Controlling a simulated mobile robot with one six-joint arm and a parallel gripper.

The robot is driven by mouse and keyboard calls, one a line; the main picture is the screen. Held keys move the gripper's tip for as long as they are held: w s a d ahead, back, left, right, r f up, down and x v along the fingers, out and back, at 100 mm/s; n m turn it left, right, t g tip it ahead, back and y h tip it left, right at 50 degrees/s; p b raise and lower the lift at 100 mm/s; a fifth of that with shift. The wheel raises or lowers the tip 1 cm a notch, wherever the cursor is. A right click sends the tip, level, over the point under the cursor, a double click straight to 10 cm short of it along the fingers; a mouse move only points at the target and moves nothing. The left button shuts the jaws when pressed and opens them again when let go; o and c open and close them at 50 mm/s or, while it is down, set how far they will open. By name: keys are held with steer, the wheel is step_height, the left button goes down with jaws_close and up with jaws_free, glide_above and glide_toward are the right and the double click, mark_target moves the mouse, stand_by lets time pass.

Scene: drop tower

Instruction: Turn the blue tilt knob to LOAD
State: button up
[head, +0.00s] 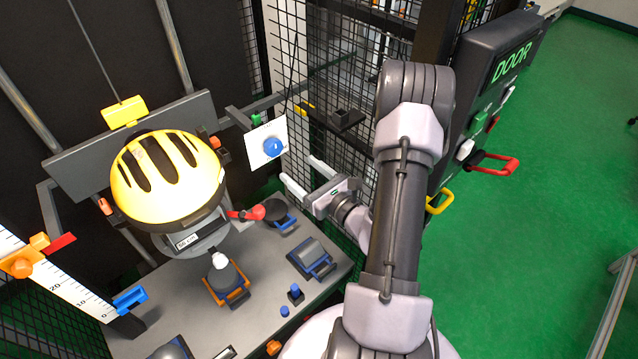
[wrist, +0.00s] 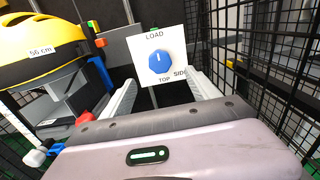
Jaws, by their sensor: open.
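The blue tilt knob (head: 273,147) sits on a white plate (head: 259,155) beside the cage mesh. In the wrist view, the knob (wrist: 160,62) has a small pale mark on its upper half, on the side of the LOAD lettering.
A yellow helmet (head: 168,178) on a mount stands left of the plate, with a red lever (head: 247,214) beside it. Black cage mesh (head: 335,90) is close behind and right of my gripper. A DOOR panel (head: 490,90) is at right. Several blocks stand on the grey base plate (head: 200,325) below.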

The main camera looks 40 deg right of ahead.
steer(key=s, duration=0.7)
steer(key=shift+s+a, duration=0.25)
steer(key=shift+s, duration=0.15)
steer(key=w+a+r+n+g+y, duration=0.1)
steer(key=a+r+n+g+y, duration=0.15)
steer(key=a+n+y, duration=0.35)
steer(key=w+a+r+n+g+y, duration=0.1)
steer(key=a+r+n+g+y, duration=0.2)
steer(key=a, duration=0.4)
steer(key=w+a+r+n+g+y, duration=0.1)
steer(key=a+r+n+y, duration=0.35)
steer(key=a, duration=0.25)
steer(key=s+a+r+n+g+h, duration=0.1)
steer(key=s+a+n+g+h, duration=0.4)
steer(key=s+a+n+g, duration=0.65)
steer(key=d+r+n+t+h, duration=0.3)
steer(key=r+n+t+h, duration=0.2)
steer(key=r+n, duration=0.1)
steer(key=shift+s+r+n+t, duration=0.15)
steer(key=shift+s+n+t, duration=0.25)
steer(key=shift+n, duration=0.2)
